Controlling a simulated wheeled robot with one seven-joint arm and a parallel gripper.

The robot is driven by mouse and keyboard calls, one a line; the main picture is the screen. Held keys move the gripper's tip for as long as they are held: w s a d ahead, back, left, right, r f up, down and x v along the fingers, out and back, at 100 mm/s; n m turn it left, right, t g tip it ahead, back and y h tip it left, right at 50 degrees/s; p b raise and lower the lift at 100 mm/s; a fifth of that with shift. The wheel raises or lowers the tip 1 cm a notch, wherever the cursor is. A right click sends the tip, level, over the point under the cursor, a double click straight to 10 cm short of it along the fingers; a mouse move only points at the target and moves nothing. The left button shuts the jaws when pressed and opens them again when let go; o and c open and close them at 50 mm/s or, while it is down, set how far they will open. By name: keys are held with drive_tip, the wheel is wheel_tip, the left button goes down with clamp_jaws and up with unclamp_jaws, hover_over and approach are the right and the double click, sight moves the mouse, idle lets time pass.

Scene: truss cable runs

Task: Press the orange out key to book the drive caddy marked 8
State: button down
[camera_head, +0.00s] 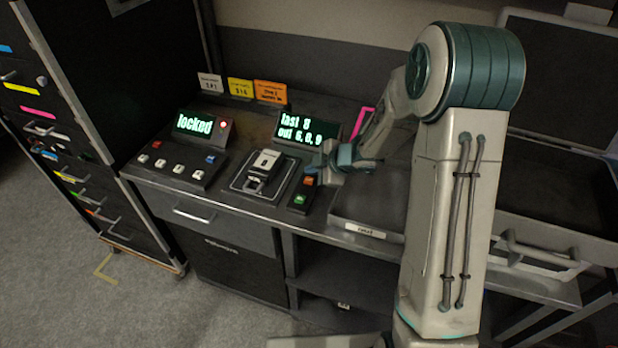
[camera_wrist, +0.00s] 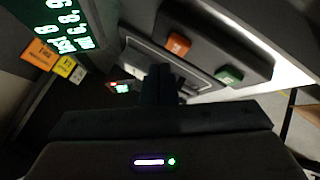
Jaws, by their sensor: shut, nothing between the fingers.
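The orange out key (camera_head: 309,181) sits on a small dark key box at the desk's front, above a green key (camera_head: 300,198). In the wrist view the orange key (camera_wrist: 177,45) and the green key (camera_wrist: 229,75) show beyond my fingers. My gripper (camera_head: 318,172) is shut and empty, close beside the orange key in the head view. In the wrist view my gripper (camera_wrist: 160,70) points near that key; I cannot tell whether it touches. A pale block (camera_head: 264,163) sits in a dark cradle left of the keys; no number is readable on it.
A display (camera_head: 296,131) reads "last 8" with an "out" line of digits. Another display (camera_head: 196,124) reads "locked" beside a red light (camera_head: 223,125). A panel of small buttons (camera_head: 178,168) lies below it. A grey tray (camera_head: 370,215) is right of the keys.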

sight(313, 181)
drive_tip(key=shift+r+p, duration=2.15)
drive_tip(key=shift+r, duration=0.2)
drive_tip(key=shift+f, duration=0.1)
drive_tip(key=s+d+r+m+t+h, duration=0.1)
drive_tip(key=s+d+r+m+h, duration=0.35)
drive_tip(key=d+r, duration=0.3)
drive_tip(key=s+d+r+m+t+h, duration=0.1)
drive_tip(key=s+d+r+m+h, duration=0.25)
drive_tip(key=d+r+m, duration=0.35)
drive_tip(key=s+a+r+m+g, duration=0.1)
drive_tip(key=s+m, duration=0.1)
drive_tip(key=s, duration=0.4)
drive_tip(key=s+a+r+m+g, duration=0.1)
drive_tip(key=s+m, duration=0.2)
drive_tip(key=s, duration=0.4)
drive_tip(key=s+a+r+m+g+y, duration=0.1)
drive_tip(key=s+a+m+g, duration=0.1)
drive_tip(key=s, duration=0.5)
drive_tip(key=shift+r, duration=0.25)
